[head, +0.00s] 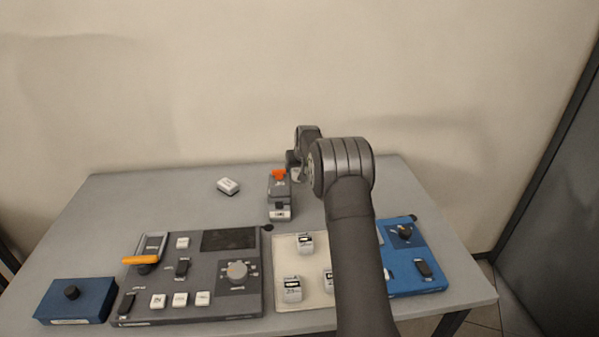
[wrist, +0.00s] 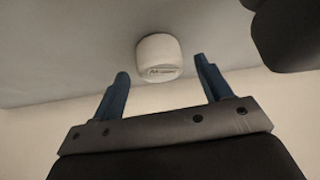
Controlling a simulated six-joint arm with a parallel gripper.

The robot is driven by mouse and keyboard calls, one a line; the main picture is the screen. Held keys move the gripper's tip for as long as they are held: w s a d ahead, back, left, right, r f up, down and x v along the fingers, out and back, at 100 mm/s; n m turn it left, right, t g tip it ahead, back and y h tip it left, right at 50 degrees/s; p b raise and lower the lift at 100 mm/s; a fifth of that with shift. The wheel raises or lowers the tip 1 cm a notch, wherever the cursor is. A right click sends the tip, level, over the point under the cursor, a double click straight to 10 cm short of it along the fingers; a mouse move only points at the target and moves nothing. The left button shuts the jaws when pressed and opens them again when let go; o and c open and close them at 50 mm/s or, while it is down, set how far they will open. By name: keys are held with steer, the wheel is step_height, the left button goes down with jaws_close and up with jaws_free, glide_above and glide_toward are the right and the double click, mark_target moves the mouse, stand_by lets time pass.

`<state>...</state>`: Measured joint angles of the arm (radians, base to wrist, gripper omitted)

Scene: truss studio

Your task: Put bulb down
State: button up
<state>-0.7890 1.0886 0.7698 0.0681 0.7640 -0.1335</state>
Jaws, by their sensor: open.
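A white rounded object that looks like the bulb (wrist: 157,56) rests on the grey table in the wrist view, with a small printed label on its near face. My gripper (wrist: 161,67) has its two blue fingers spread wide, one to each side of it, with clear gaps between. Whether the fingertips reach fully around the bulb is hard to tell. In the head view my gripper (head: 293,163) is low over the back of the table, partly hidden by my arm. A pale bit of the bulb (head: 298,175) shows just under it.
A grey device with an orange top (head: 279,188) stands close to the left of my gripper. A small white block (head: 228,186) lies further left. Dark (head: 215,295), cream (head: 310,262) and blue (head: 408,240) panels and a blue box (head: 75,301) fill the front. The back left is clear.

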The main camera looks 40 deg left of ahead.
steer(key=v, duration=0.9)
steer(key=shift+s+d+r, duration=0.15)
steer(key=shift+r, duration=0.2)
steer(key=shift+f, duration=0.1)
steer(key=x, duration=1.2)
steer(key=shift+r, duration=1.15)
